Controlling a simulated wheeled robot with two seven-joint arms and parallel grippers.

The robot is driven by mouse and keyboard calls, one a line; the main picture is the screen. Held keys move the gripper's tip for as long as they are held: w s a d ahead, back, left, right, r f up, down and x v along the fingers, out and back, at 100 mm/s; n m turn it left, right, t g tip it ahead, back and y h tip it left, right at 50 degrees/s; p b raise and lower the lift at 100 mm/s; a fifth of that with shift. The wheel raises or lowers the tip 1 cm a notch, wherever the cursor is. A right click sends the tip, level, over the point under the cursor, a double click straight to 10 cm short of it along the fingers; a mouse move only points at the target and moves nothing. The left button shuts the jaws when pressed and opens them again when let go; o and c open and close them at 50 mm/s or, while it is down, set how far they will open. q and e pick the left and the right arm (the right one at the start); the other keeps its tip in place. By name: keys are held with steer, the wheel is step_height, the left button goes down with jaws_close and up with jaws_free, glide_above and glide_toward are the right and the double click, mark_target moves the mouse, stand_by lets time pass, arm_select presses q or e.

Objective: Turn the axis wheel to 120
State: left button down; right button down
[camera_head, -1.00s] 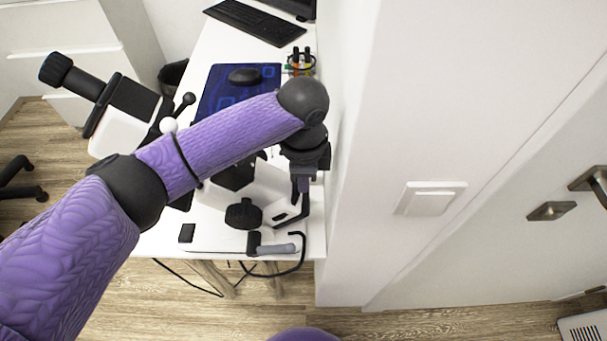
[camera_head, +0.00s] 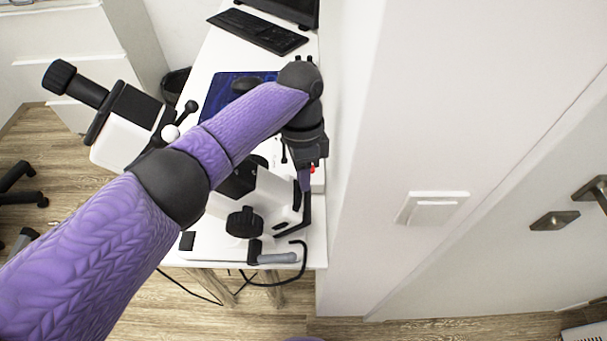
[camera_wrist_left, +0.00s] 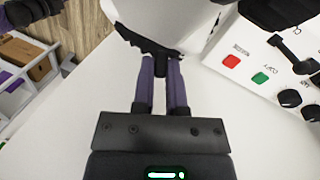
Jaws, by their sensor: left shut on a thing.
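A white optical instrument with a black eyepiece (camera_head: 75,82) stands on the white table in the head view. A black round knob (camera_head: 245,222) is on its near side; I cannot tell whether this is the axis wheel, and no 120 mark is readable. My left gripper (camera_head: 304,180) points down at the instrument's right end, by an upright black part (camera_head: 306,208). In the left wrist view my left gripper (camera_wrist_left: 161,78) has its purple fingers close together, shut on a dark black part (camera_wrist_left: 148,40) at their tips.
A white panel with a red button (camera_wrist_left: 232,61), a green button (camera_wrist_left: 260,78) and black knobs is right of the fingers. A grey handle (camera_head: 278,257) is at the table's front. A keyboard (camera_head: 257,31) lies behind. A white wall (camera_head: 345,230) bounds the right.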

arm_select(q)
steer(key=c, duration=0.7)
jaws_free()
steer(key=shift+o, duration=0.2)
